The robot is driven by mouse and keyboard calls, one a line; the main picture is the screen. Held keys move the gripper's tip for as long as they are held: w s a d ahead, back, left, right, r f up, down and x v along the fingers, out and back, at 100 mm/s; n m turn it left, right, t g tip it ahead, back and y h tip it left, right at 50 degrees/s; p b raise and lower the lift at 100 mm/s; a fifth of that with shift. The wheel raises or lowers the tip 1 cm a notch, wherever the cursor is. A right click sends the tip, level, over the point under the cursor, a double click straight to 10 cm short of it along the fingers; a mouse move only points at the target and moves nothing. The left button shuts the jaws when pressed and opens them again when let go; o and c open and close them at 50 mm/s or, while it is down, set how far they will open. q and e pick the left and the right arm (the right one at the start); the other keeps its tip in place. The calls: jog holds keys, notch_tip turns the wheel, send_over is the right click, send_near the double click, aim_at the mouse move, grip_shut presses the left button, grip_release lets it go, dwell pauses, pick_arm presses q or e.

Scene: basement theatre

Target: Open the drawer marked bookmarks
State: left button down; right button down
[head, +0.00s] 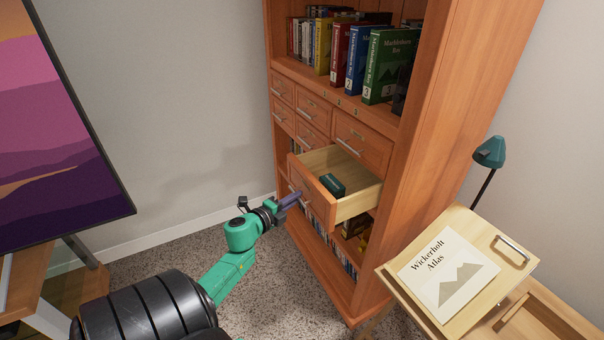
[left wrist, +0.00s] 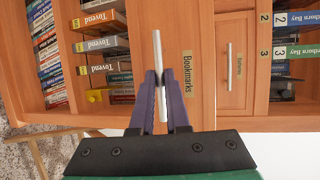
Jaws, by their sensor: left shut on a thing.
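The drawer marked Bookmarks (head: 347,208) stands pulled out of the wooden cabinet in the head view, with its pale inside showing. A small dark green box (head: 332,184) lies in it. In the left wrist view the Bookmarks label (left wrist: 187,72) is on the drawer front, beside a silver bar handle (left wrist: 157,48). My left gripper (head: 296,199) is at the drawer front. In the left wrist view its purple fingers (left wrist: 161,82) are shut on the handle. My right gripper is not in view.
Several shut drawers (head: 314,108) sit above the open one. Books (head: 390,65) fill the shelf over them, and more books stand below. A tilted wooden desk top (head: 460,222) with an atlas sheet and a green lamp (head: 489,152) is at the right. Carpet is clear left of the cabinet.

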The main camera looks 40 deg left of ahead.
pick_arm(q)
jog(key=shift+s+a, duration=0.2)
jog(key=shift+s, duration=0.7)
jog(key=c, duration=0.9)
grip_release()
jog(key=shift+w, duration=0.1)
jog(key=s+r, duration=0.1)
jog(key=s, duration=0.3)
jog(key=s+d, duration=0.1)
jog(key=s, duration=0.4)
jog(key=s+r, duration=0.1)
jog(key=s, duration=0.4)
jog(key=shift+s+d+r, duration=0.15)
jog(key=shift+d+r, duration=0.1)
jog(key=shift+r, duration=0.05)
